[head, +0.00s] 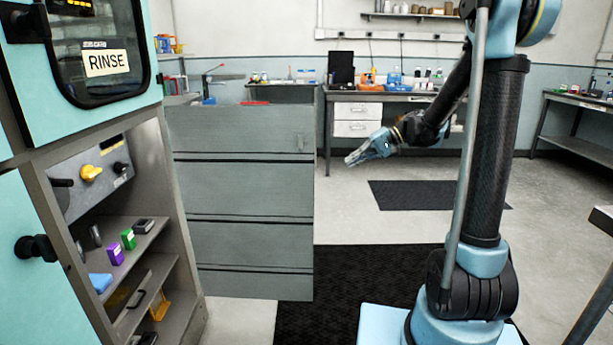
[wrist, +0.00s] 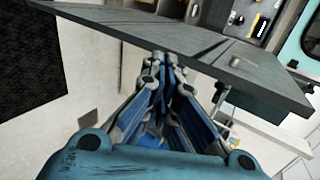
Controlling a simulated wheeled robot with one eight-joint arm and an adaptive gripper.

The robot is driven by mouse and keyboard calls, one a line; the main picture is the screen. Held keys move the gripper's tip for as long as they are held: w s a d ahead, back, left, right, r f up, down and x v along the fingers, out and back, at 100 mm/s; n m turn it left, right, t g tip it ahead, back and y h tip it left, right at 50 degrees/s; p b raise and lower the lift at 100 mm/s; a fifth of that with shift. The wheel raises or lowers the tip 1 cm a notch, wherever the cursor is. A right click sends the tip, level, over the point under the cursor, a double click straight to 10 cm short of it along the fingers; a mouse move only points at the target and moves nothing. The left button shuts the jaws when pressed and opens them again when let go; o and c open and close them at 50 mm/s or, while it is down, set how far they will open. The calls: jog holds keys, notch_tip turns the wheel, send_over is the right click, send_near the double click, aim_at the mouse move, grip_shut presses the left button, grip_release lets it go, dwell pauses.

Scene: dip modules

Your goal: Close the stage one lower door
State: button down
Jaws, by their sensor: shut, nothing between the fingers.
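A grey panelled door (head: 243,185) stands swung open beside an open lower compartment (head: 196,292) of the machine at left in the head view. A small handle is near its upper right corner. In the wrist view a grey panel (wrist: 185,45), which looks like this door, crosses the top with a small knob on it. My gripper (head: 352,160) is shut and empty, to the right of the door's free edge and pointing left. In the wrist view the fingertips (wrist: 165,70) are close under the panel's lower edge; I cannot tell whether they touch.
The compartment holds a shelf with small coloured blocks (head: 128,238) and a control panel with a yellow knob (head: 91,173). Above it is a light-blue door with a RINSE label (head: 105,62). A workbench (head: 375,96) stands at the back. Open floor with black mats (head: 430,195) lies right.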

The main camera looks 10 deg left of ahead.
aim_at(306, 173)
jog(key=w+a+f+n+g+y, duration=0.3)
jog(key=w+a+f+g+y, duration=0.2)
jog(key=w+a+f, duration=0.45)
jog(key=shift+s+a+r, duration=0.25)
jog(key=shift+s+a, duration=0.9)
jog(key=shift+a, duration=0.25)
jog(key=shift+s+a+r, duration=0.25)
jog(key=shift+s+a, duration=0.9)
jog(key=shift+a, duration=0.25)
jog(key=shift+s+a+r, duration=0.25)
jog(key=shift+s+a, duration=0.9)
jog(key=shift+a, duration=0.25)
jog(key=shift+s+d, duration=0.1)
